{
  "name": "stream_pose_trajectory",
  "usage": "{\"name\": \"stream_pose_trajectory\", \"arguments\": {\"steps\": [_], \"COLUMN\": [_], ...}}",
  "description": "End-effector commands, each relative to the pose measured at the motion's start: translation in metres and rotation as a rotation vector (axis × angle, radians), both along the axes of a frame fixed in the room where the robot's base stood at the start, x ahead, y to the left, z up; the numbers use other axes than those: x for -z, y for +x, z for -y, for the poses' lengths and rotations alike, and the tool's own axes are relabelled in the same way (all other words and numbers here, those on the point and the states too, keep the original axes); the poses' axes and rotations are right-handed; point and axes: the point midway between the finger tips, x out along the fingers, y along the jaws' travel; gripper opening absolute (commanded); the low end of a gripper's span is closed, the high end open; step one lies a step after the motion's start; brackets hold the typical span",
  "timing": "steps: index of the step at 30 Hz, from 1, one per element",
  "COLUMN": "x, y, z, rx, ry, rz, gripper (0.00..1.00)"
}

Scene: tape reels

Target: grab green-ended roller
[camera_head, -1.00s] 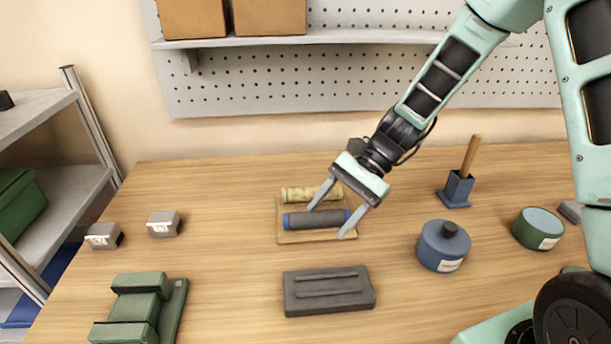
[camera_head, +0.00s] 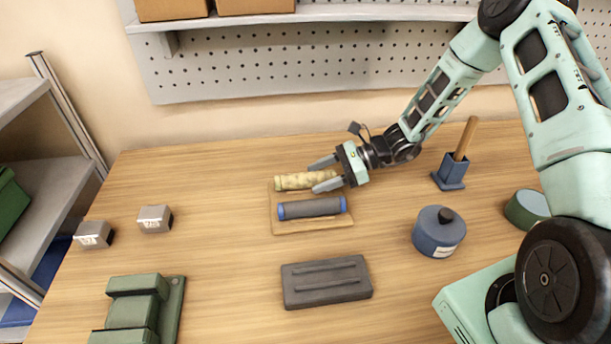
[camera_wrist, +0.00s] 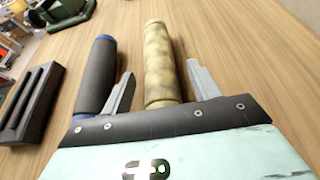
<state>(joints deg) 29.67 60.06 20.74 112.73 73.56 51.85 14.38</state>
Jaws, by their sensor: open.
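Two rollers lie side by side on a wooden tray (camera_head: 284,228). The far one is a mottled yellow-green roller (camera_head: 296,181) with yellowish-olive ends; it also shows in the wrist view (camera_wrist: 160,60). The near one is a dark grey roller (camera_head: 312,208) with blue ends, seen too in the wrist view (camera_wrist: 97,75). No plainly green end shows. My gripper (camera_head: 318,175) is open at the right end of the mottled roller. In the wrist view my gripper (camera_wrist: 161,84) has one finger on each side of that roller, the left one in the gap between the rollers.
A dark grey ridged block (camera_head: 326,282) lies in front of the tray. A blue round container (camera_head: 438,232) and a blue holder with a wooden handle (camera_head: 450,178) stand to the right. Green blocks (camera_head: 138,308) and two small grey blocks (camera_head: 155,219) are left.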

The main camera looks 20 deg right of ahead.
Motion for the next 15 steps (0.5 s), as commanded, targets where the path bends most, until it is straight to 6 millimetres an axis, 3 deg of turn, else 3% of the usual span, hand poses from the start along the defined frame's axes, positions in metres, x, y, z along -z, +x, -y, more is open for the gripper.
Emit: {"name": "stream_pose_trajectory", "arguments": {"steps": [10,11,15], "x": [0.0047,0.0047,0.0046], "y": [0.0022,0.002,0.002], "z": [-0.0098,-0.0098,-0.0097], "rx": [0.001,0.001,0.0], "ry": [0.0,0.0,0.0], "rz": [0.001,0.001,0.001], "gripper": [0.61,0.55,0.16]}}
